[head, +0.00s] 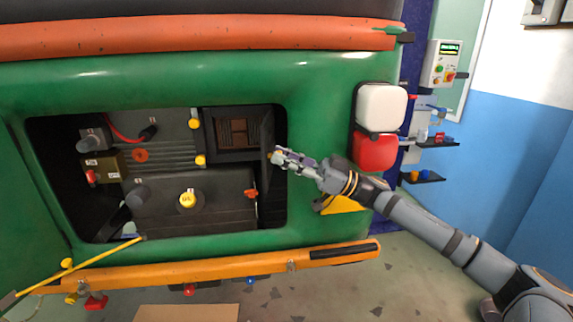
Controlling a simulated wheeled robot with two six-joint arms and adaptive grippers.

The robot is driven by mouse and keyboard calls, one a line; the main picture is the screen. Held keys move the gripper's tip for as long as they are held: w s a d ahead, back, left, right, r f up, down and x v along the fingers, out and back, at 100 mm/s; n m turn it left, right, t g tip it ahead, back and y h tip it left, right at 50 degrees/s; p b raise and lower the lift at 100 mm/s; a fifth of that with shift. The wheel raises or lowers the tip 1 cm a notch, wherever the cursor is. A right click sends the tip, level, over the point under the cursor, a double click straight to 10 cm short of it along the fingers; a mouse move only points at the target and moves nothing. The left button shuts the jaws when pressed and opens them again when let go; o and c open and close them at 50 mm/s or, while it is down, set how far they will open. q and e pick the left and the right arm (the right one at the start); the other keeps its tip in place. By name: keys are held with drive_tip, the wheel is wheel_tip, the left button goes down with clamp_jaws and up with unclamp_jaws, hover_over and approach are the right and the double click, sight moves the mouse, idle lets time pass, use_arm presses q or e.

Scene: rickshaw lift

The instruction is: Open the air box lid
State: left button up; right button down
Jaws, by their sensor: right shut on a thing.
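The air box (210,130) is a black box in the upper right of the engine bay. Its front is open and a brown ribbed filter (238,132) shows inside. The dark lid (266,138) stands swung out at the box's right side, seen nearly edge-on. My right gripper (279,158) comes in from the right and is shut on the lid at a small yellowish knob, which the fingers partly hide. My left gripper is not in view.
The green rickshaw body (180,78) frames the bay. A yellow oil cap (187,200) and an orange bumper (200,268) lie below. White and red lamps (381,106) sit right of the bay, near my right arm. Wall shelves (437,143) stand farther right.

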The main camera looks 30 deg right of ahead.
drive_tip(key=c, duration=1.2)
unclamp_jaws()
drive_tip(key=shift+o, duration=0.2)
